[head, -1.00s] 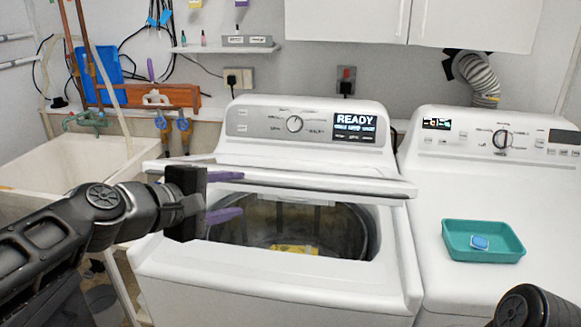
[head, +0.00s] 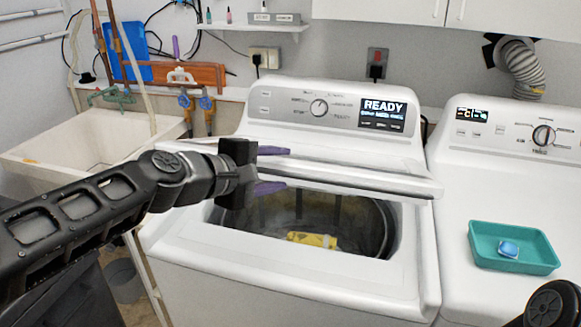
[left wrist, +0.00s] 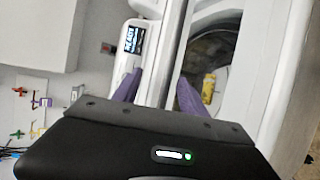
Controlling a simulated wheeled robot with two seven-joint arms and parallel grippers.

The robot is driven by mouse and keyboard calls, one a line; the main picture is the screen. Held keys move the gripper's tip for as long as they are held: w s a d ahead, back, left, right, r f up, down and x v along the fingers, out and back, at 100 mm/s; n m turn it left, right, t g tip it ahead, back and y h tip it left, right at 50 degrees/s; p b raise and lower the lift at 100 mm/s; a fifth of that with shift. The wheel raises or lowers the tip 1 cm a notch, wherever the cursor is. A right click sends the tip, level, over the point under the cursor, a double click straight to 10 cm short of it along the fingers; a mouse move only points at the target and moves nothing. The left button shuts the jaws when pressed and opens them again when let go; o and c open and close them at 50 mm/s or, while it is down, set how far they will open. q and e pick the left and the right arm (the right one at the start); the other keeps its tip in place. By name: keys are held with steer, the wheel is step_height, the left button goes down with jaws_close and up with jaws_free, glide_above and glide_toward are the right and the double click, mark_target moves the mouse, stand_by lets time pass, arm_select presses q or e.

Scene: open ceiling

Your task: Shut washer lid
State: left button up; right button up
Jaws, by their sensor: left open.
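The washer (head: 300,270) stands in the middle of the head view, its top opening uncovered. Its white lid (head: 370,180) is partly raised and seen nearly edge-on above the opening. My left gripper (head: 272,169) is open at the left part of the lid's front edge. One purple finger is above the edge and one below it. In the left wrist view the two fingers (left wrist: 158,92) point toward the washer, with white lid surface between them; contact is unclear. A yellow item (head: 312,240) lies inside the drum. My right gripper is out of view.
A second white machine (head: 480,180) stands at the right, with a teal tray (head: 485,262) holding a blue item (head: 508,249) on top. A sink (head: 75,150) is at the left. A shelf (head: 250,27) and cabinets are on the wall behind.

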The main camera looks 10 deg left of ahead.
arm_select(q)
steer(key=x, duration=0.4)
steer(key=shift+w+d+f, duration=0.15)
steer(key=shift+w, duration=0.1)
steer(key=shift+c, duration=0.3)
jaws_close()
stand_by(0.9)
